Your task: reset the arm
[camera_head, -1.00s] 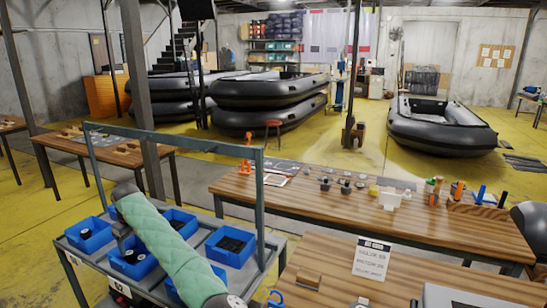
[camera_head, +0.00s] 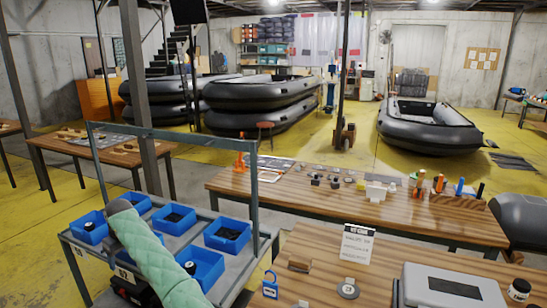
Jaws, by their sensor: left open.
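My left arm wears a pale green quilted sleeve (camera_head: 150,252). It slants from a grey joint over the cart at the lower left down to the bottom edge. It passes in front of the cart and its blue bins. My left gripper is low at the bottom of the view and open, but its fingers are too hidden to make out clearly. I see nothing held in it. My right arm and right gripper do not show.
A metal cart (camera_head: 262,238) with blue bins (camera_head: 228,235) and an upright frame stands around my left arm. A longer table (camera_head: 235,187) and black boats (camera_head: 428,128) stand beyond.

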